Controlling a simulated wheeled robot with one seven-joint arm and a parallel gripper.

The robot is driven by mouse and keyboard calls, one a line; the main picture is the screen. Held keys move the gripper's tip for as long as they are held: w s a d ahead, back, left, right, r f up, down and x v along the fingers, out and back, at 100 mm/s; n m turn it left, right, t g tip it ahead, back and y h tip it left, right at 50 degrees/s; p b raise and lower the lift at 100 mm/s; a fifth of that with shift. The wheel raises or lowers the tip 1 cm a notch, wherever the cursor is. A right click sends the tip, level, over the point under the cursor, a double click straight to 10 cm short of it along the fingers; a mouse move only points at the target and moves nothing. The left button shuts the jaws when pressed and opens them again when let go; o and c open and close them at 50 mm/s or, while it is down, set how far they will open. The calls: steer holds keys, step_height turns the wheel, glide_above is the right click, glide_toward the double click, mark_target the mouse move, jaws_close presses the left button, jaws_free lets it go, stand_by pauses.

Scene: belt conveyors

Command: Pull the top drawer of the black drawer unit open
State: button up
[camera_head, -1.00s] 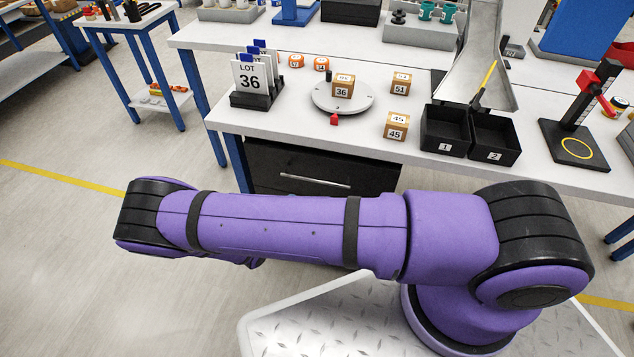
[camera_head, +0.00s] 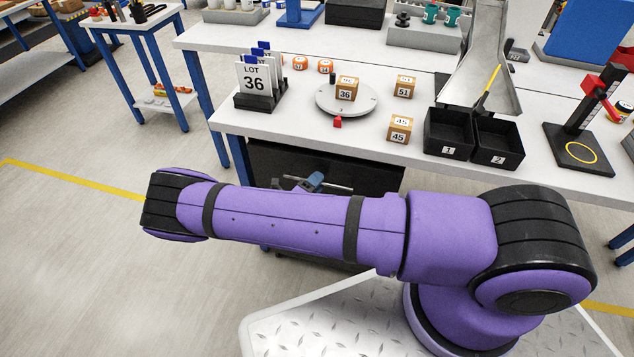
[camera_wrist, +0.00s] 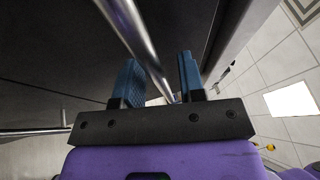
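The black drawer unit (camera_head: 380,178) sits under the front edge of the white workbench, partly hidden by my arm. Its top drawer has a silver bar handle (camera_head: 337,187), which also runs across the wrist view (camera_wrist: 136,32) from the top toward my fingers. My gripper (camera_head: 312,181), with blue fingers, is at the drawer front beside the handle. In the wrist view my gripper (camera_wrist: 160,80) has its fingers apart, with the bar passing between them and gaps showing beside it. A second, lower bar (camera_wrist: 35,132) shows at the left of the wrist view. The drawer looks closed.
On the bench stand a lot holder (camera_head: 258,98), a round turntable (camera_head: 362,106) with a numbered box (camera_head: 347,87), and two black bins (camera_head: 449,146). A blue-legged side table (camera_head: 143,62) stands at left. Floor left of my arm is clear.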

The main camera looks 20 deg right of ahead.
steer(key=shift+c, duration=0.5)
jaws_close()
steer(key=s+a, duration=0.8)
steer(key=s, duration=0.4)
steer(key=s+a, duration=0.9)
steer(key=s, duration=0.3)
steer(key=shift+a, duration=0.25)
steer(key=shift+o, duration=0.5)
jaws_free()
